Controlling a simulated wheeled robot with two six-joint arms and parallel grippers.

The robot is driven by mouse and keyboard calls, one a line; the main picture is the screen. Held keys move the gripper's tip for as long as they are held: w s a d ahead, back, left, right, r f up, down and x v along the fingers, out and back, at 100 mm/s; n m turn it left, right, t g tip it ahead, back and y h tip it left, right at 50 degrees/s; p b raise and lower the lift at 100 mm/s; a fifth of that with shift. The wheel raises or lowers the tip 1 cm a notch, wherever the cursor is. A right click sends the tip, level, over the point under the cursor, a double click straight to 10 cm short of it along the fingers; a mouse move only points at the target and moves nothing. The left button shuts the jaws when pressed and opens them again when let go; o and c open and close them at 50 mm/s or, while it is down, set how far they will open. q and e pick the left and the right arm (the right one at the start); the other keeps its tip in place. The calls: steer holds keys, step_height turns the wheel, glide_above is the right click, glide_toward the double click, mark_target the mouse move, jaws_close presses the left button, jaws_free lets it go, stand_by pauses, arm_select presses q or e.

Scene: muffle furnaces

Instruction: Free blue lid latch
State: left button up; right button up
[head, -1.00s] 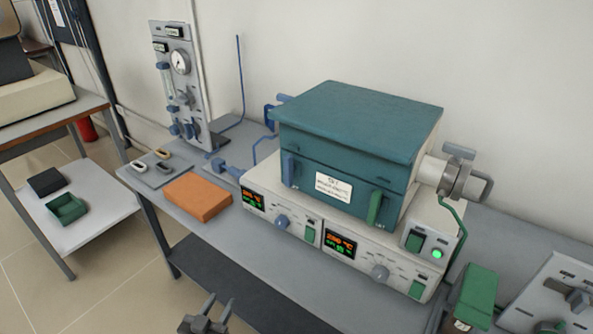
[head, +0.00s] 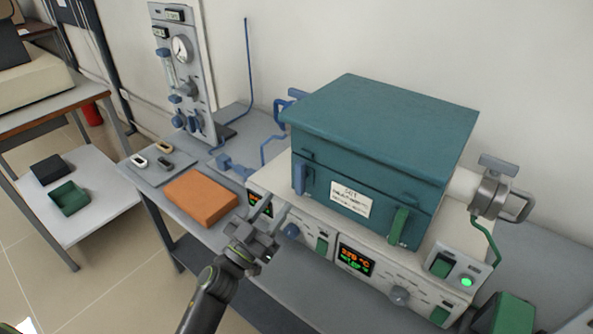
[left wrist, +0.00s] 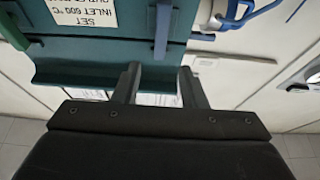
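The blue lid latch (head: 299,178) stands upright at the left of the teal furnace box's front. It also shows in the left wrist view (left wrist: 162,28), beyond my fingertips. The teal lid (head: 385,115) looks closed. A green latch (head: 398,225) sits at the right of the same front, and at the left edge of the left wrist view (left wrist: 14,27). My left gripper (head: 272,234) is in front of the control panel, below the blue latch and apart from it. In the left wrist view its fingers (left wrist: 160,85) are spread with nothing between them. My right gripper is not in view.
A white label (head: 350,199) lies between the latches. An orange block (head: 201,200) lies on the bench left of the furnace. A grey valve (head: 492,193) sticks out at the right, and a gauge panel (head: 184,75) stands at the back left. Blue piping (head: 268,145) runs behind.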

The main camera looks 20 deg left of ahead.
mark_target(298, 174)
arm_select(q)
steer(key=p+x, duration=0.1)
steer(key=x, duration=0.6)
steer(key=shift+w+d+r, duration=0.1)
steer(key=shift+w+r, duration=0.1)
steer(key=shift+w, duration=0.1)
steer(key=shift+w+d+r, duration=0.2)
steer(key=shift+w+r, duration=0.05)
steer(key=shift+w, duration=0.3)
steer(key=shift+c, duration=0.2)
jaws_close()
